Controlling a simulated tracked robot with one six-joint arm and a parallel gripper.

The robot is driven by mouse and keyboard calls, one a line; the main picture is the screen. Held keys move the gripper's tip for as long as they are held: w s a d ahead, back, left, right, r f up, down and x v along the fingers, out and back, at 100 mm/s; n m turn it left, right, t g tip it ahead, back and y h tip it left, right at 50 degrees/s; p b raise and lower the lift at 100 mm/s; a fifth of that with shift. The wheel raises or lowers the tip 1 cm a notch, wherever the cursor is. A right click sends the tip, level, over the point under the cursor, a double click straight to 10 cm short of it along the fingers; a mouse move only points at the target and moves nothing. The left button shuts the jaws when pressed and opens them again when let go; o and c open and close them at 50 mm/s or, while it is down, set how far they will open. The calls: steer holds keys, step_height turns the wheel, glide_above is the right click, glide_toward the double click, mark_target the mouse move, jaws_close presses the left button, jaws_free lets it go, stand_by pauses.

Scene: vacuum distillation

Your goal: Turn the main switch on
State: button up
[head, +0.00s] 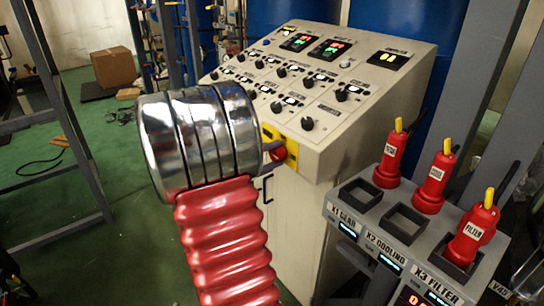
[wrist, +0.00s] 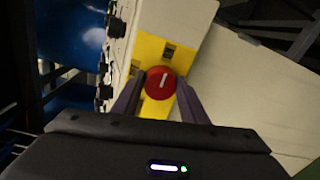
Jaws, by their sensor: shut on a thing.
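The main switch is a red round knob (wrist: 160,83) with a white mark, on a yellow plate (wrist: 150,47). The mark leans slightly to the right in the wrist view. In the head view the red knob (head: 279,154) shows at the lower left corner of the control console, partly hidden by my arm. My gripper (wrist: 161,85) has its two dark fingers on either side of the knob and is shut on it. In the head view most of my gripper is hidden behind my arm.
The beige console (head: 330,92) carries several black knobs and lit displays. To the right, a grey rack (head: 390,243) holds several red plugs with yellow tops, beside empty square sockets. A metal frame stands at left.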

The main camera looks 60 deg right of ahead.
steer(key=shift+s+f, duration=0.1)
steer(key=shift+f, duration=0.1)
steer(key=o, duration=1)
steer(key=shift+r, duration=0.1)
steer(key=shift+o, duration=0.2)
steer(key=v, duration=1.4)
